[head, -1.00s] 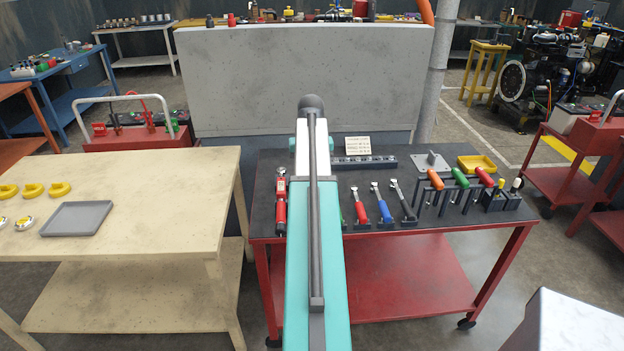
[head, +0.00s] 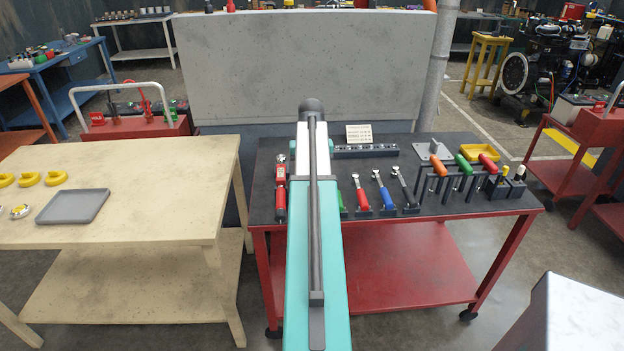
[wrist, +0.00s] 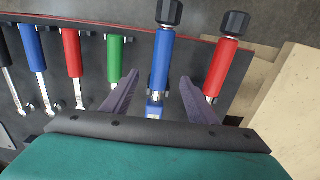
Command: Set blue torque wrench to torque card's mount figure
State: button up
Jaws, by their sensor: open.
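The blue torque wrench (wrist: 161,62), with a black knob at its handle end, lies between the two spread fingers of my gripper (wrist: 157,78) in the wrist view. The gripper is open; I cannot tell whether a finger touches the wrench. A red torque wrench (wrist: 222,68) lies just right of the fingers. It also shows on the cart left of my arm in the head view (head: 281,188). The torque card (head: 359,133) stands at the cart's back; its writing is too small to read. My arm hides the blue torque wrench in the head view.
The dark-topped red cart (head: 400,229) also holds a green-handled wrench (wrist: 115,60), a red one (wrist: 71,52), a blue one (wrist: 32,47), a socket rail (head: 365,150) and a screwdriver rack (head: 425,185). A beige table (head: 150,180) stands left, with a grey tray (head: 72,206).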

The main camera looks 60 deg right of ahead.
jog(key=shift+f+b, duration=0.45)
jog(key=shift+f, duration=1.35)
grip_shut()
jog(key=shift+r+p, duration=0.15)
jog(key=shift+p, duration=0.15)
dwell(1.1)
